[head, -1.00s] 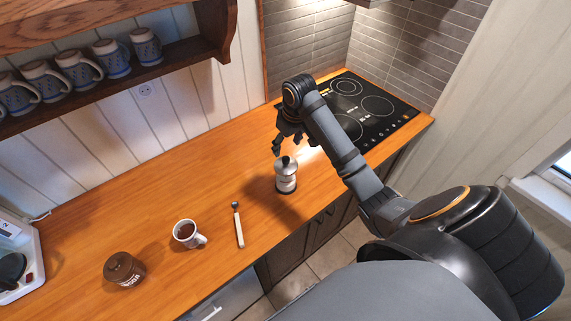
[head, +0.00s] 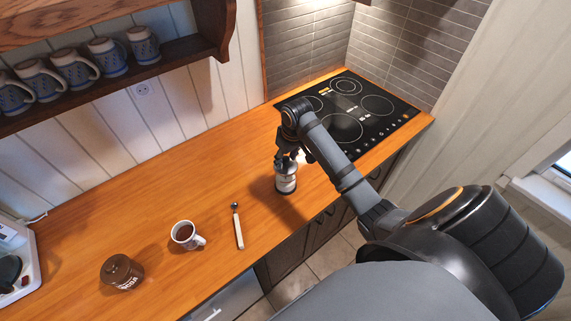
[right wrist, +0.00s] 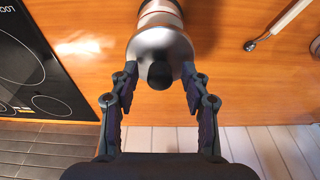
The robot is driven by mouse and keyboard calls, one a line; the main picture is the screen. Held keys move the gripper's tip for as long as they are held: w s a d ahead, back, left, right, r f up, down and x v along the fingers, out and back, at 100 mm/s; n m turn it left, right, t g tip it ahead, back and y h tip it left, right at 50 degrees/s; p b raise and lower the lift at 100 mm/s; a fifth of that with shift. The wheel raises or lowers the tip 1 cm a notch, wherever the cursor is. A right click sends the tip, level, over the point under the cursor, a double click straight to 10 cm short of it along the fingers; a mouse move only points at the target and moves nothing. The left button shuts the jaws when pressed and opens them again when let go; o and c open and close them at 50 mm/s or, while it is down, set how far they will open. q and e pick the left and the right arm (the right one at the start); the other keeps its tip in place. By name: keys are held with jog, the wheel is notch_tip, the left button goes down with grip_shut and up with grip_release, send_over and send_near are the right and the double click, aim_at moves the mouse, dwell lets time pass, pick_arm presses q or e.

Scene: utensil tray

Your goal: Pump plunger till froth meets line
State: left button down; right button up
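A silver canister (head: 286,183) with a dark knob and a label stands upright on the wooden counter. Its silver lid and black knob (right wrist: 160,75) show in the right wrist view. My right gripper (head: 291,156) is at the top of the canister. In the right wrist view its two fingers (right wrist: 160,82) are apart, one on each side of the knob, with gaps between. The froth and any line on the canister cannot be made out. My left gripper is not in view.
A white-handled scoop (head: 238,226), a mug of brown liquid (head: 185,234) and a brown jar (head: 121,271) stand or lie to the left on the counter (head: 150,195). A black cooktop (head: 345,127) is beyond my right arm. Several mugs sit on a wall shelf (head: 140,66).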

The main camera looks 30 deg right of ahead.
jog(key=c, duration=0.7)
jog(key=shift+r+p, duration=0.4)
jog(key=shift+r, duration=0.85)
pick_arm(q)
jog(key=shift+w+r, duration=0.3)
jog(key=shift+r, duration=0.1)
pick_arm(e)
jog(key=shift+r, duration=1.3)
